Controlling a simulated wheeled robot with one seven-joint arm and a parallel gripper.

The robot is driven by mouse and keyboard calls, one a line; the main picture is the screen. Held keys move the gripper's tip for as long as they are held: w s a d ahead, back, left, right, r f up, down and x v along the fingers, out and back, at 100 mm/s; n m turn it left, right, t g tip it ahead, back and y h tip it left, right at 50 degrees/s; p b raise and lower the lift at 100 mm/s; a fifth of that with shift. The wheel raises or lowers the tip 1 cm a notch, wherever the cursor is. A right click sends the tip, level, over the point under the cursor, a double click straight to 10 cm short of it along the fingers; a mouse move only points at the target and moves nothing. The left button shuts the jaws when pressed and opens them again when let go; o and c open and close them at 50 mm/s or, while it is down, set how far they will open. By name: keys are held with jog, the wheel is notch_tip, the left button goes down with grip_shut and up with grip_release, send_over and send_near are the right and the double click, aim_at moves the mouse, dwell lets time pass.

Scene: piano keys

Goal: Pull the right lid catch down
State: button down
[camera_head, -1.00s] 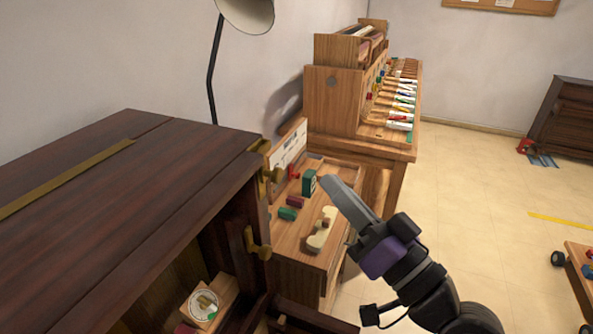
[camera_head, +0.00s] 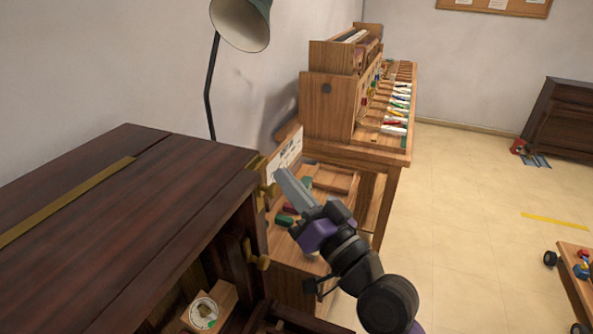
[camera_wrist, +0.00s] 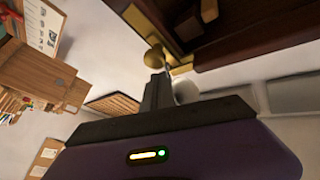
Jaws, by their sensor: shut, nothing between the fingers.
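The dark wooden piano case (camera_head: 90,185) fills the left of the head view. A brass catch (camera_head: 262,168) sits at the right corner of its lid, partly behind my fingertips. In the wrist view a brass knob (camera_wrist: 154,58) stands just beyond my fingertips (camera_wrist: 160,80). I cannot tell whether they touch.
A workbench (camera_head: 355,158) with a wooden rack and several tools stands behind. A lamp (camera_head: 240,22) rises behind the piano. A low trolley (camera_head: 577,275) is at the far right. The floor between is free.

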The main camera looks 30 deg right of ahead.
jog(key=shift+a+f, duration=0.15)
jog(key=shift+f, duration=0.1)
jog(key=shift+f, duration=0.1)
jog(key=shift+f+b, duration=1.5)
jog(key=shift+b, duration=0.2)
jog(key=s+d+b, duration=0.1)
jog(key=s+d, duration=0.2)
jog(key=s, duration=0.6)
jog(key=shift+r+b, duration=0.35)
jog(key=shift+r, duration=0.1)
